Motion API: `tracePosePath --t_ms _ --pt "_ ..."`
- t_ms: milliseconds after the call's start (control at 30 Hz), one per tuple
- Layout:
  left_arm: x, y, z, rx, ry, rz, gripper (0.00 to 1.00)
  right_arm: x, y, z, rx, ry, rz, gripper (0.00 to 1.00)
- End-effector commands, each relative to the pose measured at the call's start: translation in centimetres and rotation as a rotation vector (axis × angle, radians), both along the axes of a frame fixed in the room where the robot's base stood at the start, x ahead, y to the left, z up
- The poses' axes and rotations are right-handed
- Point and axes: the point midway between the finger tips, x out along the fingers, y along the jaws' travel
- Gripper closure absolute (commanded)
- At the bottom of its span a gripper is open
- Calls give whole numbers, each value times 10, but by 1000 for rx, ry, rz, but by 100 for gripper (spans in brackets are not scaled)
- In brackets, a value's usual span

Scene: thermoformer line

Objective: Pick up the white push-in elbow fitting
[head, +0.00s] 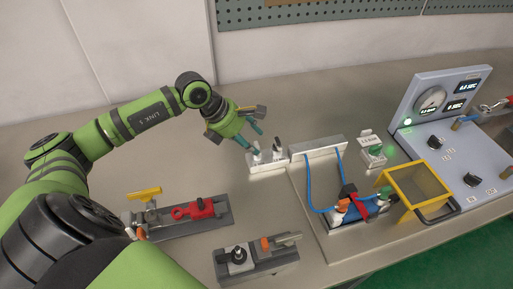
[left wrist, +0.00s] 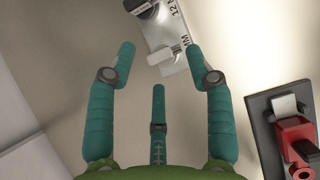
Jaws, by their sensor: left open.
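The white elbow fitting (head: 257,154) stands at the left end of a small pale block (head: 266,167). A darker fitting (head: 277,147) stands beside it on the same block. My left gripper (head: 254,135) is open and empty, just above and left of the white fitting. In the left wrist view, the white fitting (left wrist: 165,54) shows on the block (left wrist: 183,58) between and slightly beyond the spread fingertips of my left gripper (left wrist: 164,58). No finger clearly touches it.
A grey fixture with a red clamp (head: 202,208) lies nearer, and another dark fixture (head: 258,262) is at the front. A plate with blue tubing (head: 309,180), a yellow frame (head: 420,178) and a gauge panel (head: 437,113) stand right. The bench behind the block is clear.

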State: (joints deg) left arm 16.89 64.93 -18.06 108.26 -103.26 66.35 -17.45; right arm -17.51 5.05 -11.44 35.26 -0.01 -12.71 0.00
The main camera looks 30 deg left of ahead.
Motion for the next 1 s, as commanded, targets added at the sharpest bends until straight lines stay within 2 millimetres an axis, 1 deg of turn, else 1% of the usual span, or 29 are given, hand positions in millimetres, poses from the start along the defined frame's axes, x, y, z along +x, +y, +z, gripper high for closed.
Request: tracePosePath --t_ms 33,100,233,433,467,500,533,567,600,1000 --pt "3 -5 -1 -5 1 0 47 5 1 8 2 -9 -1 60" --pt "7 -7 -10 -3 2 0 47 10 2 11 4 -18 -1 60" --pt "10 -9 -19 -1 1 -1 47 13 5 12 8 -22 -2 60" --pt "10 -9 -20 1 -1 0 47 12 13 11 17 -21 -5 60" --pt "10 -9 -20 1 -1 0 51 12 13 11 18 -21 -5 60" --pt "10 -9 -20 1 -1 0 67 12 14 11 18 -20 -5 60" --pt "10 -9 -20 1 -1 0 79 11 14 11 18 -20 -5 60" --pt "10 -9 -20 1 -1 0 89 11 13 11 18 -19 -5 60" --pt "10 -9 -20 1 -1 0 92 10 13 11 18 -18 -5 60" --pt "10 -9 -19 1 -2 -1 93 6 7 10 10 -10 -2 60"
